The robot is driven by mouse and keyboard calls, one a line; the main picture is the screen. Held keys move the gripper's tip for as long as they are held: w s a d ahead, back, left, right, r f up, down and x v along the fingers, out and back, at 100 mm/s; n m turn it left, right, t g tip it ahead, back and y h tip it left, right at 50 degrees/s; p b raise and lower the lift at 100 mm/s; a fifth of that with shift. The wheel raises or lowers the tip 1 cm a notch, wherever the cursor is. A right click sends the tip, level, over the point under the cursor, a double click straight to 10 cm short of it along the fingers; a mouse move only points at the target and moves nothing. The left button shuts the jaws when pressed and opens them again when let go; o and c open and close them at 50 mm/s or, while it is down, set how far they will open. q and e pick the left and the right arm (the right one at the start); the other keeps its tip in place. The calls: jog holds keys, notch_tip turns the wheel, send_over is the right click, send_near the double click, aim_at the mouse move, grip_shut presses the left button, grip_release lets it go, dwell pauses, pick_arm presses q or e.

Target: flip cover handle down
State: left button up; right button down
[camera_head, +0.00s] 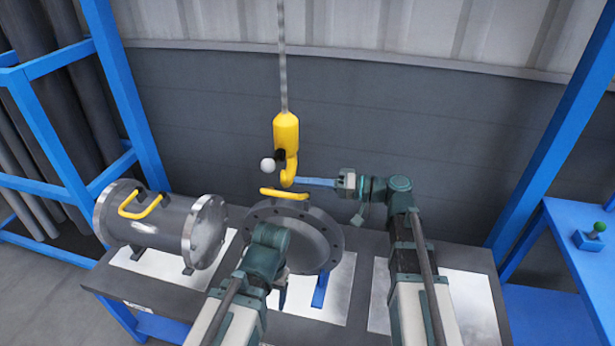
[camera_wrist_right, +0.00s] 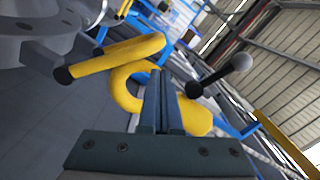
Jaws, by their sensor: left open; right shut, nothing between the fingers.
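The cover is a round grey flanged disc (camera_head: 322,238) standing on edge on the table, with a yellow handle (camera_head: 284,193) at its top. The handle also shows in the right wrist view (camera_wrist_right: 110,62), a yellow bar with a dark end. My right gripper (camera_head: 302,182) is shut and empty, its fingers just above the handle beside the yellow crane hook (camera_head: 286,135). In the right wrist view its fingers (camera_wrist_right: 161,88) overlap the hook's curve (camera_wrist_right: 125,92); contact cannot be told. My left gripper (camera_head: 282,292) is open, low before the cover, largely hidden by its arm.
A grey cylindrical shell (camera_head: 165,230) with its own yellow handle (camera_head: 139,206) lies left on the dark table. The hook hangs on a chain (camera_head: 283,60) and has a white-knobbed lever (camera_head: 268,164). Blue posts stand on both sides. A blue side table (camera_head: 575,235) is at right.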

pick_arm(q)
notch_tip(320, 180, down, 7)
jog(key=b, duration=0.7)
jog(key=shift+s+f, duration=0.2)
jog(key=shift+s, duration=0.15)
pick_arm(e)
jog(key=s+a+f+n, duration=0.1)
jog(key=s+f+n, duration=0.4)
jog(key=f+n, duration=0.1)
jog(key=shift+a+f+n+h, duration=0.3)
jog(key=shift+f+n, duration=0.1)
jog(key=shift+f, duration=0.5)
pick_arm(q)
jog(key=shift+a, duration=0.1)
pick_arm(e)
jog(key=shift+s+f, duration=0.1)
jog(key=shift+s, duration=0.05)
